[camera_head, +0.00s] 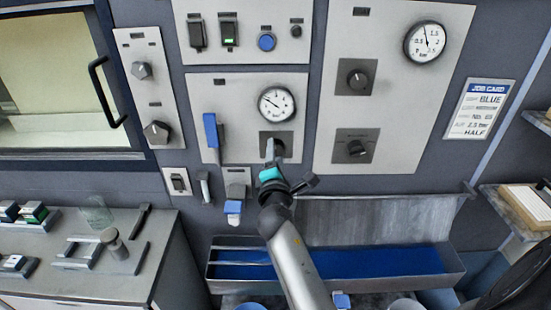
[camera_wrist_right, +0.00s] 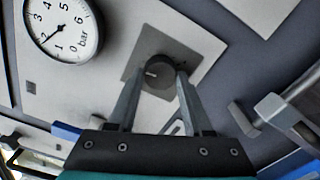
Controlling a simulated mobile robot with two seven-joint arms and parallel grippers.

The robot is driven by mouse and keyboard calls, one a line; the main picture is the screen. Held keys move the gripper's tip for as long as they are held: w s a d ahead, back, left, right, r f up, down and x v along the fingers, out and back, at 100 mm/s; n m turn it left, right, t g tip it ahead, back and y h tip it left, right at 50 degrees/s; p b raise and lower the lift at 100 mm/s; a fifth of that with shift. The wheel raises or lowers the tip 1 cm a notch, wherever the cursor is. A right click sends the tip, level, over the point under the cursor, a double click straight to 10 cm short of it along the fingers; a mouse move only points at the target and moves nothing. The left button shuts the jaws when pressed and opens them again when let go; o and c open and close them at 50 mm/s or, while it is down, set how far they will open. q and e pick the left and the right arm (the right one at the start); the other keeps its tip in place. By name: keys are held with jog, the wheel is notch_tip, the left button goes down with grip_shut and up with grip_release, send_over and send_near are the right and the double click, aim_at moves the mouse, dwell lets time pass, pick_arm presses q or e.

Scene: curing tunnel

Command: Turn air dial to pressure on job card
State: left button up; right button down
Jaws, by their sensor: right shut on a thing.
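The air dial (camera_wrist_right: 157,72) is a dark round knob with a white mark, on a grey square plate. My right gripper (camera_wrist_right: 160,82) is shut on it, one finger on each side. In the head view my right gripper (camera_head: 273,152) covers most of the dial. Above the dial is the round white bar gauge (camera_head: 277,104). In the wrist view this gauge (camera_wrist_right: 62,27) has its needle near 2. My left gripper is not in view.
A blue lever (camera_head: 211,131) stands left of the gauge. Two more dark knobs (camera_head: 356,77) (camera_head: 354,146) sit on the right panel under another gauge (camera_head: 425,42). A blue-lined trough (camera_head: 350,262) lies below my right arm. A counter (camera_head: 90,280) with small objects is at left.

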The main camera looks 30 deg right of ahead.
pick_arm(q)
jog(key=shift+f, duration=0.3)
pick_arm(e)
jog(key=shift+m, duration=0.6)
pick_arm(q)
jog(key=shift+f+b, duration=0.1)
jog(key=shift+b, duration=0.2)
pick_arm(e)
jog(key=shift+c, duration=1.6)
grip_release()
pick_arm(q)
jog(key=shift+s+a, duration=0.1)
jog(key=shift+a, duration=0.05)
